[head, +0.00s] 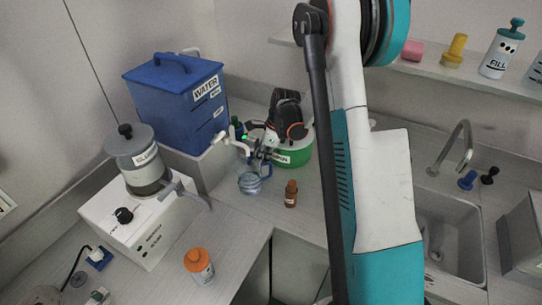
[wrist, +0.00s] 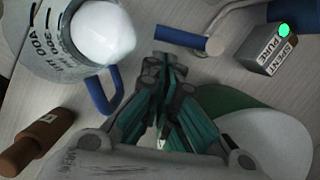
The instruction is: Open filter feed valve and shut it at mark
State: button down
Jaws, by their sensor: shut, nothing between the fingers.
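The filter feed valve appears to be the blue-tipped lever on a grey stem (wrist: 180,38) in the wrist view, beside a small grey box (wrist: 272,50) marked SPENT and PURE with a lit green lamp. A clear jug (wrist: 45,75) with a blue handle has a scale on its side. A white rounded shape covers its mouth, and I cannot tell its fill level. The jug (head: 249,184) stands in front of the blue WATER tank (head: 175,108) in the head view. My gripper (wrist: 163,62) is shut and empty, close to the jug handle and apart from the lever.
A brown bottle (head: 290,195) stands right of the jug. A slurry pot (head: 137,158) sits on a white machine (head: 125,215) at left.

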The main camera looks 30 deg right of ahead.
jog(key=shift+w+a+f, duration=0.1)
jog(key=shift+w+a, duration=0.1)
jog(key=shift+a, duration=0.05)
jog(key=shift+a+m+b, duration=0.4)
jog(key=shift+a+m, duration=0.3)
jog(key=shift+w+a, duration=0.15)
jog(key=shift+a, duration=0.55)
